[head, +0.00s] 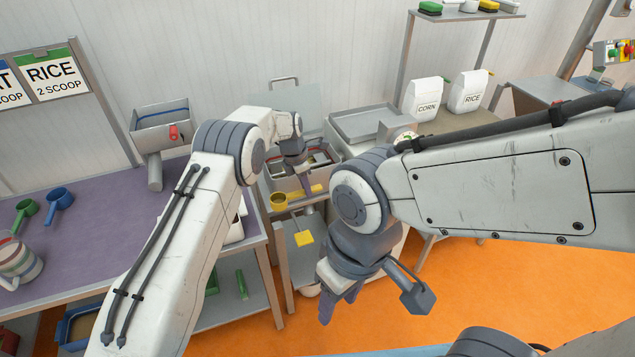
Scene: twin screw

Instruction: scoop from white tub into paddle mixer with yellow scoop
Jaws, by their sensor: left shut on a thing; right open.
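My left gripper (306,186) is shut on the yellow scoop (279,201) by its handle. The scoop's round bowl is to the left of the fingers, at the near side of an open steel box (283,184) that looks like the paddle mixer. I cannot tell whether the bowl is over its rim or in front of it, nor what is in the bowl. A white container (237,231), perhaps the white tub, is mostly hidden behind my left arm at the purple table's right edge. My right gripper (340,305) is open and empty, pointing down over the orange floor.
Green (25,210) and blue (59,198) scoops and a striped jug (18,262) are on the purple table (110,225). CORN (424,98) and RICE (469,91) containers stand at back right. A yellow square piece (304,238) is below the mixer.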

